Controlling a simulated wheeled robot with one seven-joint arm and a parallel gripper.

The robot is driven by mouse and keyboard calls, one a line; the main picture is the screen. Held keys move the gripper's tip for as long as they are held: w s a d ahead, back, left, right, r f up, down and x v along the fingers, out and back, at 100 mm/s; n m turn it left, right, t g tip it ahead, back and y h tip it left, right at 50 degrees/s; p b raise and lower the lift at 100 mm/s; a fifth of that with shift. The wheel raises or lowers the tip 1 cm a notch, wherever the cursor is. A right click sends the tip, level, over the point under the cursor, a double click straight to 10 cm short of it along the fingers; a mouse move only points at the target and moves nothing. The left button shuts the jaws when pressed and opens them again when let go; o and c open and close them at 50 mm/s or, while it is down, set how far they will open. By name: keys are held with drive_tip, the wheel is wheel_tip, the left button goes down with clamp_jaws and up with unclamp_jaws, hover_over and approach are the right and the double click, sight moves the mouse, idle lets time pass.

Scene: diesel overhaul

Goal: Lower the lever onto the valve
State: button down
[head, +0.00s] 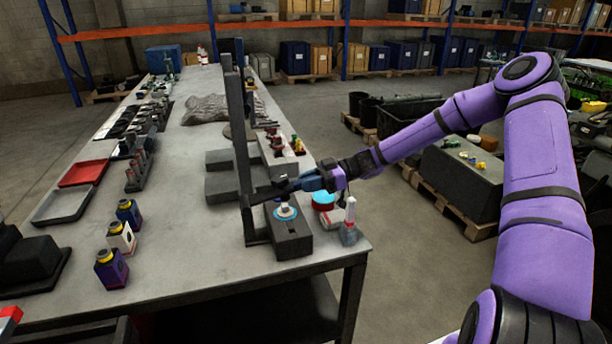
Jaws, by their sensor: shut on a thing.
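The lever (268,193) is a dark bar that runs from the tall grey upright frame (241,140) to my gripper. My gripper (316,181) comes in from the right and is shut on the lever's free end. The valve (285,213) is a small pale round part with a blue ring, set in the top of a dark grey block (291,239) at the table's near right end. The lever passes just above and behind the valve; I cannot tell whether they touch.
A white and red bottle (349,224) and a round red tin with blue inside (323,201) stand right of the block. Grey blocks (222,186) and a part with red pieces (280,152) lie behind. Bottles (111,268) and trays (60,206) are at left; the table (182,230) is clear between.

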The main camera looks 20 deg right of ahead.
drive_tip(key=shift+d+f+y, duration=0.15)
drive_tip(key=shift+f+y, duration=0.25)
drive_tip(key=shift+f, duration=0.25)
drive_tip(key=c, duration=1)
unclamp_jaws()
drive_tip(key=shift+o, duration=0.2)
drive_tip(key=d, duration=1)
drive_tip(key=shift+s+d+r, duration=0.15)
drive_tip(key=shift+d+r, duration=0.2)
drive_tip(key=shift+r, duration=0.1)
